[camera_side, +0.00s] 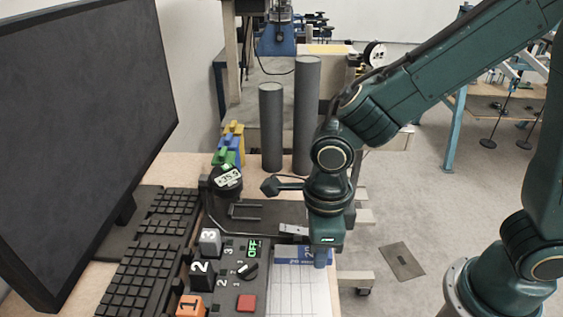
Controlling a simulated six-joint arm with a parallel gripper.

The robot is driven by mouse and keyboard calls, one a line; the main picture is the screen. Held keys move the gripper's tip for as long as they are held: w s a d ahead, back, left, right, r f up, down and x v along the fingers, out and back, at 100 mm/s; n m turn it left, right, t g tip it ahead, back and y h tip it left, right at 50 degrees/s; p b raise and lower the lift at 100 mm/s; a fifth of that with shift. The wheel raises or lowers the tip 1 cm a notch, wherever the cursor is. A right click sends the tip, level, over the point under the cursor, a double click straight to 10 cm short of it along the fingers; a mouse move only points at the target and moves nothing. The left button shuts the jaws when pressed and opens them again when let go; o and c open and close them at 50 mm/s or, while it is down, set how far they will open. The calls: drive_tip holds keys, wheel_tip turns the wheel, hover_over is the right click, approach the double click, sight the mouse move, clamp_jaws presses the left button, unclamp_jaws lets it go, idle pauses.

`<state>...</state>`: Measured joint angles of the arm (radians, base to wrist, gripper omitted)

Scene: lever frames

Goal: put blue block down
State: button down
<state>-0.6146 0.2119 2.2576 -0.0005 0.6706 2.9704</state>
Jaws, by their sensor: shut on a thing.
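My gripper (323,247) points down at the right edge of the desk, over a paper sheet with a blue header. It is shut on a blue block (320,259), which shows just under the gripper's body. The fingers are mostly hidden, and I cannot tell whether the block touches the sheet.
The paper sheet (296,292) lies beside a control panel with a black knob (247,271), a red button (246,303) and numbered levers. A keyboard (150,255) and monitor (85,130) stand left. Two grey cylinders (271,128) and yellow, green and blue pieces (229,146) stand behind.

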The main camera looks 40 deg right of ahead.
drive_tip(key=shift+f, duration=1.35)
drive_tip(key=shift+f, duration=0.1)
drive_tip(key=c, duration=1.2)
unclamp_jaws()
drive_tip(key=shift+o, duration=0.2)
wheel_tip(320, 180, up, 12)
